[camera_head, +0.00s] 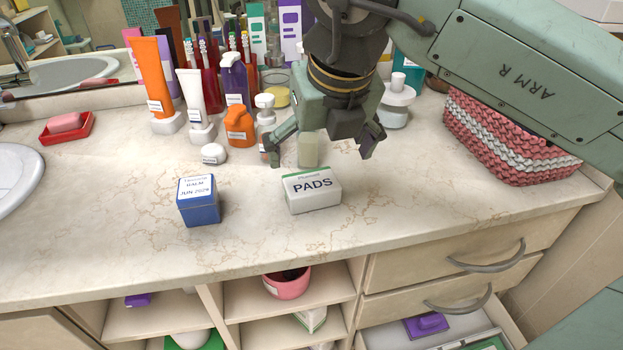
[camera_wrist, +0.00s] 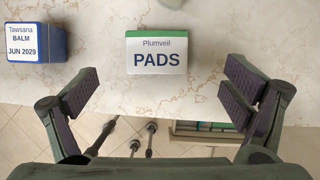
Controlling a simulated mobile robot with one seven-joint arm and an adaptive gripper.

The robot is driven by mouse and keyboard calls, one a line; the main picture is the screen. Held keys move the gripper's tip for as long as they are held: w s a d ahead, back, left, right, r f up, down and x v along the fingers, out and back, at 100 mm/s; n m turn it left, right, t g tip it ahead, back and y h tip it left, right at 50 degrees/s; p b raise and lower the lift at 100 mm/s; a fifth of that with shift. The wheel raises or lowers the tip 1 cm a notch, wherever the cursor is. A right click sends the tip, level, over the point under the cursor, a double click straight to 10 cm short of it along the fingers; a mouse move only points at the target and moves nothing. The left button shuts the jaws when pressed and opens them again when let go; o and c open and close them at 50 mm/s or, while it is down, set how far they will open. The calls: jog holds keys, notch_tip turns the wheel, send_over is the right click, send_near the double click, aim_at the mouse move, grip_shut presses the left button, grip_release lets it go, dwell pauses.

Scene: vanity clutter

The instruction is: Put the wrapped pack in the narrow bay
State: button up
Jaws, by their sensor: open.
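The wrapped pack, a white and green block printed "PADS" (camera_head: 313,192), lies on the counter near its front edge. It also shows in the wrist view (camera_wrist: 157,57), upper middle. My gripper (camera_head: 320,152) is open and empty above and just behind the pack in the head view. In the wrist view its spread fingers (camera_wrist: 158,95) stand on either side below the pack, apart from it. Under the counter are open shelf compartments (camera_head: 285,302) and a pulled-out drawer (camera_head: 478,338). I cannot tell which space is the narrow bay.
A blue balm box (camera_head: 199,203) stands left of the pack. Bottles and tubes crowd the back, with an orange bottle (camera_head: 239,126) and a white lump (camera_head: 214,154) nearer. A woven basket (camera_head: 500,140) stands right. The front left counter is clear.

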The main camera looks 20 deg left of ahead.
aim_at(311, 182)
jog(key=x, duration=0.3)
jog(key=p+x, duration=0.1)
jog(key=x, duration=0.2)
jog(key=p+x, duration=0.1)
jog(key=x, duration=0.2)
jog(key=shift+s+f, duration=0.15)
jog(key=shift+s, duration=0.15)
jog(key=c, duration=1.4)
